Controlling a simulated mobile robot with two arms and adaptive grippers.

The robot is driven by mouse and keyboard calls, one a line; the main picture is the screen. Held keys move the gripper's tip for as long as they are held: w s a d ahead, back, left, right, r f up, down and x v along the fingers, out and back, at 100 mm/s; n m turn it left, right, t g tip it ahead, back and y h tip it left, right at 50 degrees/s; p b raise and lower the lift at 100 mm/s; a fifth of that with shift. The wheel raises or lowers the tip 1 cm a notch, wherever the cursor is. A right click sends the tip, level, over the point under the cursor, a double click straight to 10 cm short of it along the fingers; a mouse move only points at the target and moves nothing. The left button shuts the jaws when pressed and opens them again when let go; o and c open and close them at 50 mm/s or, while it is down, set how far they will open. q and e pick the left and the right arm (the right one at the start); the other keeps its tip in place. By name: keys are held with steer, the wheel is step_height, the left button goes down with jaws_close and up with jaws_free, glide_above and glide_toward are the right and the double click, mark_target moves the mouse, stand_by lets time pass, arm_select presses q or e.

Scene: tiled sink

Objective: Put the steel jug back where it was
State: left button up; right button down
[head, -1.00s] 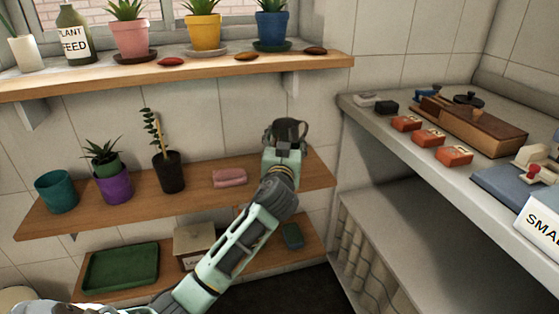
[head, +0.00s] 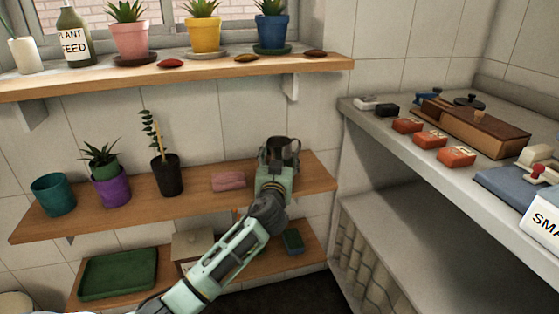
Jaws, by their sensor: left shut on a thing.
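The steel jug (head: 283,147) shows at the right end of the middle wooden shelf (head: 216,198), to the right of a pink cloth or sponge. My left gripper (head: 277,158) is shut on the jug from the front, and its body hides the jug's lower part. I cannot tell whether the jug's base touches the shelf. The jug looks about upright. My right gripper is not in view.
The pink item (head: 229,181) lies just left of my gripper. Potted plants and a teal pot (head: 53,194) stand further left. The upper shelf (head: 180,77) is above. A grey counter (head: 400,140) is at the right.

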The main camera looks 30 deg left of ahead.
arm_select(q)
steer(key=o, duration=1.7)
steer(key=shift+f, duration=0.1)
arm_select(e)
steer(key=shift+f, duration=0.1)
